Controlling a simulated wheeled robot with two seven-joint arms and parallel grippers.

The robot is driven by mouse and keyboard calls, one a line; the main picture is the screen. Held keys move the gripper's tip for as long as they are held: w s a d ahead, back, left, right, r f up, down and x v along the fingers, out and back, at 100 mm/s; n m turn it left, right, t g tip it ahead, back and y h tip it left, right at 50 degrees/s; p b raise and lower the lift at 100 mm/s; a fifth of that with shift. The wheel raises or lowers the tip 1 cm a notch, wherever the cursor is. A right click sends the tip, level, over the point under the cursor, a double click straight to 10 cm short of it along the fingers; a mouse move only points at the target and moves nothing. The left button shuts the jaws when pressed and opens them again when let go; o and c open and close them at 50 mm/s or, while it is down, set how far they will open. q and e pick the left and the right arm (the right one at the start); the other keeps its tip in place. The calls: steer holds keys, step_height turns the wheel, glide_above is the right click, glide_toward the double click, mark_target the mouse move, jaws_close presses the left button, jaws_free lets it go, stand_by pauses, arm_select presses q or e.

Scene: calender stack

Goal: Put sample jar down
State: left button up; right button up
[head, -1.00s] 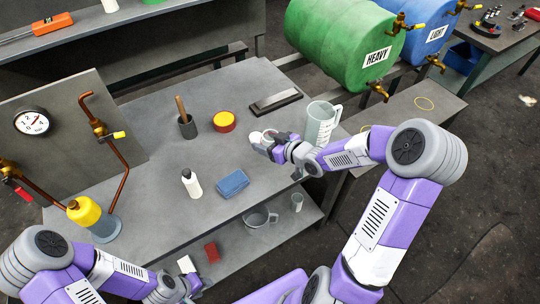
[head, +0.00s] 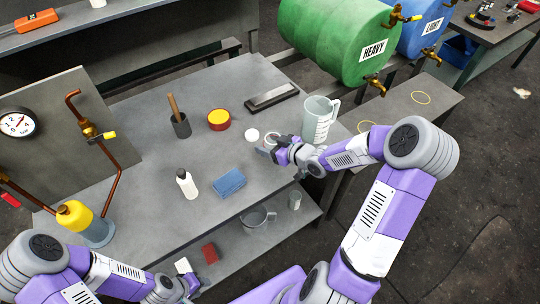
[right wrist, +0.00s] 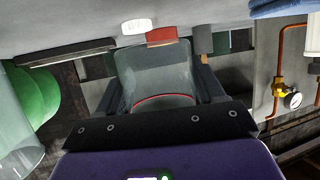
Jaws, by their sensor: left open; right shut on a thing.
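The sample jar (right wrist: 155,70) is clear glass and fills the middle of the right wrist view, which is upside down. A thin red line crosses it. My right gripper (right wrist: 157,95) is shut on it, with dark fingers at both sides. In the head view my right gripper (head: 277,150) is low over the workbench's right part (head: 225,145), and the jar's pale round top (head: 270,139) shows at its fingers. I cannot tell whether the jar touches the bench. A white round piece (head: 252,135) lies just left of it. My left gripper (head: 190,287) is open, at lower left.
A measuring jug (head: 318,122) stands close behind my right gripper.

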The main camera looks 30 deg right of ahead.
steer(key=shift+f+b, duration=0.5)
steer(key=shift+f, duration=1.65)
steer(key=shift+f, duration=0.3)
steer(key=o, duration=1.1)
steer(key=shift+c, duration=0.2)
